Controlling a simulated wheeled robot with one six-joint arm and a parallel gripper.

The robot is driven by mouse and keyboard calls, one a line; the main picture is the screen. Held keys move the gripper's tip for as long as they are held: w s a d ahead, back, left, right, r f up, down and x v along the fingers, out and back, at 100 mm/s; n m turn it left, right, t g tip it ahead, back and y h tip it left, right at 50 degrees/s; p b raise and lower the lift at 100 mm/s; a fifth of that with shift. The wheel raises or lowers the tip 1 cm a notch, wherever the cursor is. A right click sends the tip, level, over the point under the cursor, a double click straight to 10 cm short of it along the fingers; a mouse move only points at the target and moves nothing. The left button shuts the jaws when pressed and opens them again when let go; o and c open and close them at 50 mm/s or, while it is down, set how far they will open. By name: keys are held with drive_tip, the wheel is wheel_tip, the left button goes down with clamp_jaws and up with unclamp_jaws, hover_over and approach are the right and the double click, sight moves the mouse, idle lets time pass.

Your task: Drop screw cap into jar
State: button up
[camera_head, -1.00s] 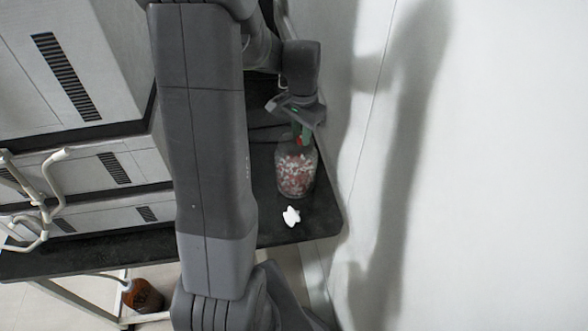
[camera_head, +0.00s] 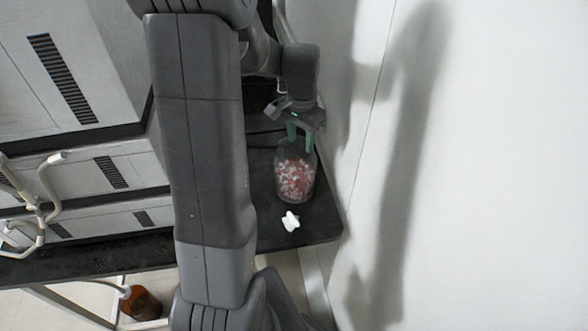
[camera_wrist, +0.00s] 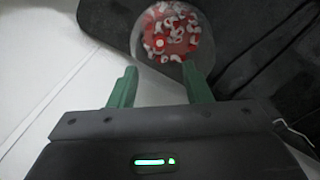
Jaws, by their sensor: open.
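The jar (camera_head: 296,178) is clear and holds many red and white pieces. It stands upright on the dark tabletop near its right end. In the wrist view the jar (camera_wrist: 172,34) shows from above, its contents seen just past the fingertips. My gripper (camera_head: 301,140) is over the jar's mouth with its green fingers apart and pointing down. In the wrist view my gripper (camera_wrist: 160,78) is open with nothing between the fingers. I cannot pick out a single screw cap among the red and white pieces in the jar.
A small white object (camera_head: 290,221) lies on the dark table (camera_head: 318,226) in front of the jar. White stacked cases (camera_head: 75,150) stand at the left. A white wall (camera_head: 480,180) is close on the right. A brown bottle (camera_head: 141,302) stands below the table.

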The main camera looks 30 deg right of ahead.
wheel_tip(320, 180, up, 13)
drive_tip(key=shift+f, duration=0.15)
drive_tip(key=shift+f, duration=0.15)
idle(0.4)
wheel_tip(320, 180, down, 10)
drive_tip(key=p, duration=0.3)
drive_tip(key=shift+r, duration=0.2)
idle(0.4)
drive_tip(key=shift+f, duration=0.1)
